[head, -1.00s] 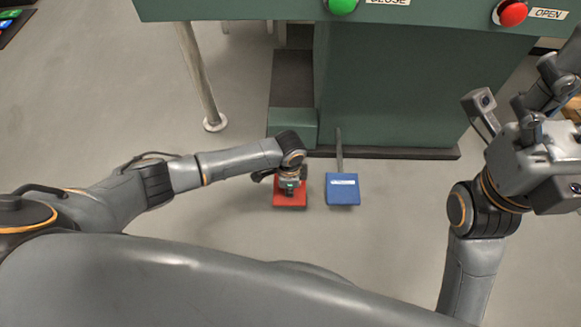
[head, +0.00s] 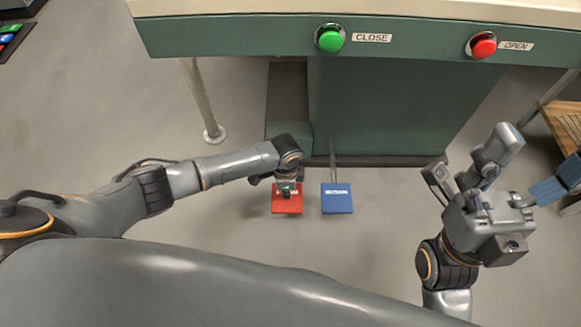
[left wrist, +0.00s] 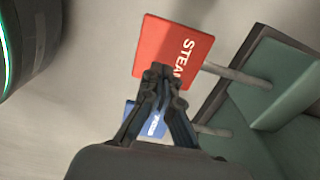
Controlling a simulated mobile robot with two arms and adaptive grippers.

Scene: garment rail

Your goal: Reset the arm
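My left gripper (head: 287,191) is above the red pedal (head: 287,206) near the floor, in front of the green machine. In the left wrist view its fingertips (left wrist: 162,74) are together, with nothing seen between them. They overlap the lower edge of the red pedal (left wrist: 172,46) in that picture; whether they touch it I cannot tell. My right gripper (head: 525,165) is raised at the right, with its fingers spread apart and no object seen between them.
A blue pedal (head: 337,199) is just right of the red one. The green machine (head: 385,110) carries a green CLOSE button (head: 330,38) and a red OPEN button (head: 481,46). A metal leg (head: 202,100) stands at left. A wooden shelf (head: 565,120) is at the right edge.

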